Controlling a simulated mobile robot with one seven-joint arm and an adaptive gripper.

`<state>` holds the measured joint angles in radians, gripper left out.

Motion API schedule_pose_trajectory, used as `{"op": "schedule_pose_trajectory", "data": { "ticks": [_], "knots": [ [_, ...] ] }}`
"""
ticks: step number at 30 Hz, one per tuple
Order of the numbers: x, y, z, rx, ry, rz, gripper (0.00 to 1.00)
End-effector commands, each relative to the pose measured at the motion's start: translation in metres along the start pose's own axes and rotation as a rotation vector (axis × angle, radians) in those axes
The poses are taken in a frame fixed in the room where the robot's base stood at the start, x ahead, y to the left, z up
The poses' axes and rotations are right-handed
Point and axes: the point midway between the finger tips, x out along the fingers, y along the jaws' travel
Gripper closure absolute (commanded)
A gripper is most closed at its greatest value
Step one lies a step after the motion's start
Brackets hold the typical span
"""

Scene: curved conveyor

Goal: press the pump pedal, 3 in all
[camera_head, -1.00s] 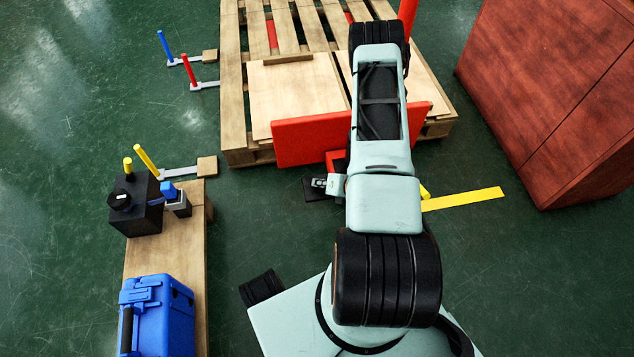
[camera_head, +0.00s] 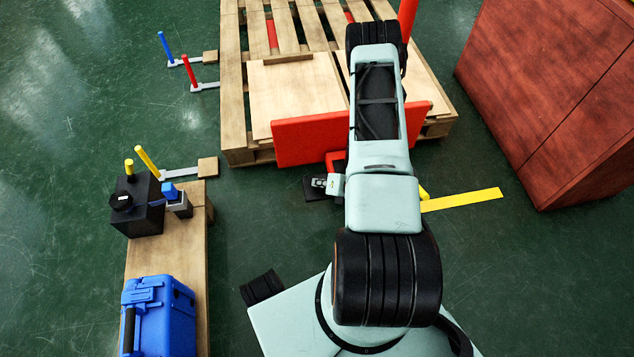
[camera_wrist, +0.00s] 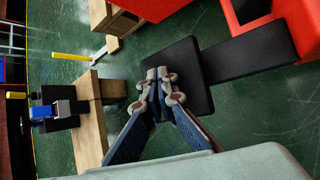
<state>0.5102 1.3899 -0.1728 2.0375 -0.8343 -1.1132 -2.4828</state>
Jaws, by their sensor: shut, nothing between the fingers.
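The pump pedal is a flat black plate (camera_wrist: 190,72) with a black arm running from it toward a red body (camera_wrist: 292,22) in the wrist view. In the head view only the black edge of the pedal (camera_head: 313,190) shows, left of my wrist. My gripper (camera_wrist: 161,86) is shut and empty, with its fingertips over the near left part of the plate. I cannot tell whether the tips touch it. In the head view my arm hides the fingers and most of the pedal.
A wooden pallet (camera_head: 236,100) with a red panel (camera_head: 300,141) lies ahead. A low wooden bench (camera_head: 163,260) at left bears a black box (camera_head: 148,217) and a blue case (camera_head: 172,315). A reddish cabinet (camera_head: 560,90) stands right, and green floor lies between.

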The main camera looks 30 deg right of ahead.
Motion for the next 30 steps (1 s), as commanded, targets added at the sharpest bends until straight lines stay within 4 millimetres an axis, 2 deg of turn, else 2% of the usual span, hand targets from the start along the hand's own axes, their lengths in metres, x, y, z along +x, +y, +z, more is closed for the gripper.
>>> {"op": "schedule_pose_trajectory", "data": {
  "ticks": [10, 23, 30],
  "knots": [
    [-0.017, 0.012, 0.01, 0.0, 0.004, -0.002, 1.0],
    [-0.019, 0.014, 0.013, 0.0, 0.001, 0.0, 1.0],
    [-0.031, 0.022, 0.022, -0.001, 0.0, 0.0, 1.0]
  ]
}}
